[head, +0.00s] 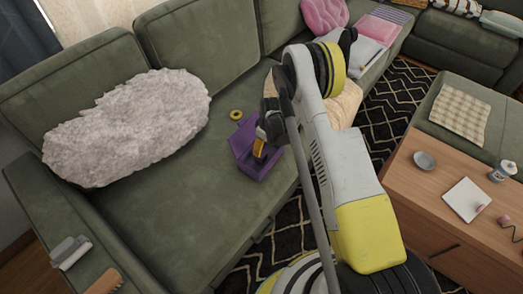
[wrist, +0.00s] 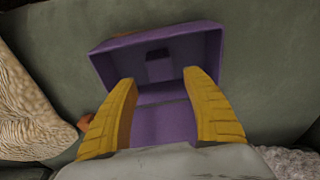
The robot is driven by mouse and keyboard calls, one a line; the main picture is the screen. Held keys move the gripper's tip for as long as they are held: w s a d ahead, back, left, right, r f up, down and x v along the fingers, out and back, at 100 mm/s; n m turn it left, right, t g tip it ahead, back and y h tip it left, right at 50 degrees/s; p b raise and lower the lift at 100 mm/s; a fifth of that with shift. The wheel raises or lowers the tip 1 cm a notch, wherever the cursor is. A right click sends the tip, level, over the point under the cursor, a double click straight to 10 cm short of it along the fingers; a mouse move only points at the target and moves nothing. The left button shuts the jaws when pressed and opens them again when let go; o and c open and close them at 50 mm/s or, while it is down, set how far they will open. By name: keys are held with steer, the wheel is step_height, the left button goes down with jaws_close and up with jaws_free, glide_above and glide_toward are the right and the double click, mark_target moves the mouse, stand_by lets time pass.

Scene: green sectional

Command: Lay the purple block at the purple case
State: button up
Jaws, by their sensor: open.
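The purple case (head: 243,150) stands open on the green sofa seat. In the wrist view the case (wrist: 208,45) fills the middle, with its inside facing me. A small darker purple block-like shape (wrist: 159,68) shows against its inside; I cannot tell for sure whether it is the purple block or part of the case. My gripper (head: 259,152) is down at the case, its yellow fingers over the case's opening. In the wrist view my gripper (wrist: 159,78) is open, with the fingers apart and nothing held between them. The arm hides part of the case in the head view.
A yellow ring (head: 236,114) lies just behind the case. A fluffy grey cushion (head: 125,125) leans to the left. A beige blanket (head: 344,101) lies beyond my arm. A wooden table (head: 425,195) stands at right. The seat in front of the cushion is clear.

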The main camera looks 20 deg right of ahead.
step_height(320, 180, up, 6)
steer(key=p, duration=0.2)
step_height(320, 180, up, 13)
steer(key=m, duration=0.1)
glide_above(265, 155)
steer(key=s+r+m+t, duration=0.2)
steer(key=s+r, duration=0.3)
steer(key=r, duration=0.9)
steer(key=s+a+r+m+t+h, duration=0.1)
steer(key=s+r+m+t, duration=0.15)
steer(key=s+r, duration=0.95)
steer(key=s+m+t, duration=0.1)
steer(key=s+m, duration=0.1)
steer(key=s, duration=0.9)
steer(key=shift+s+a, duration=0.25)
steer(key=shift+s, duration=0.05)
steer(key=shift+c, duration=0.2)
